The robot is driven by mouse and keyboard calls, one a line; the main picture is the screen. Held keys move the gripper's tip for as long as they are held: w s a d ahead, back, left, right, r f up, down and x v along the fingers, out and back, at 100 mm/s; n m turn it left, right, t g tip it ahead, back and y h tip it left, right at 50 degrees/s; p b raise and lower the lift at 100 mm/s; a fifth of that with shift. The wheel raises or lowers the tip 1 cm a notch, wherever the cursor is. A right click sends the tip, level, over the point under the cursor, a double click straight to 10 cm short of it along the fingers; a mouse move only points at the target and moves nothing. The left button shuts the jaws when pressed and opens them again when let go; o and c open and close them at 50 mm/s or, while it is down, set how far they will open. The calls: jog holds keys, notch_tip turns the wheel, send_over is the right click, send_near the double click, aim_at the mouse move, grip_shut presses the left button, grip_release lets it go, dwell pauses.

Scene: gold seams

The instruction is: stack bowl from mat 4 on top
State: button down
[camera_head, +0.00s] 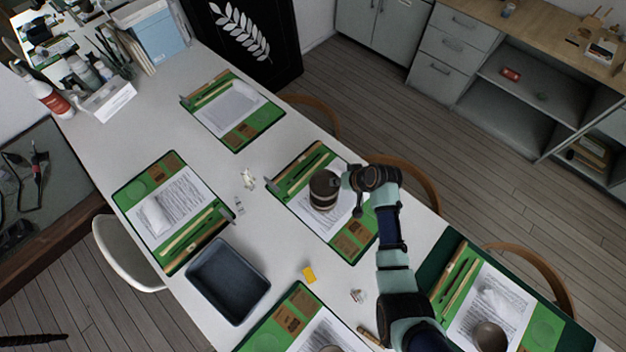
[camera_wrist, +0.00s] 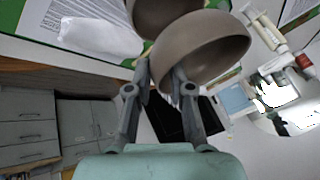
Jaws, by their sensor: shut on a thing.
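My gripper (camera_head: 346,181) is shut on the rim of a brown-grey bowl (camera_wrist: 208,50), seen tilted in the wrist view. A second bowl (camera_wrist: 160,14) shows partly beside it at the top of that view. In the head view the bowls overlap as one dark brown, banded shape (camera_head: 323,190) over the middle green mat (camera_head: 352,246). I cannot tell whether the held bowl touches the one below. Another bowl (camera_head: 490,337) sits on the right-hand mat (camera_head: 452,268). A further bowl (camera_head: 331,349) is cut off at the bottom edge, on the front mat (camera_head: 268,337). No mat numbers are readable.
A dark grey tray (camera_head: 228,281) stands at the table's left front. Two more mats (camera_head: 170,164) (camera_head: 265,117) hold papers and tools. Chairs line the table's edges.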

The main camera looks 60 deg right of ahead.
jog(key=shift+f, duration=0.1)
jog(key=shift+f+b, duration=2.25)
jog(key=shift+f, duration=0.05)
jog(key=c, duration=1)
grip_release()
jog(key=shift+o, duration=0.2)
jog(key=shift+s+r, duration=0.1)
jog(key=v, duration=1.1)
jog(key=shift+s+r, duration=0.25)
jog(key=shift+r, duration=0.05)
jog(key=shift+a, duration=0.1)
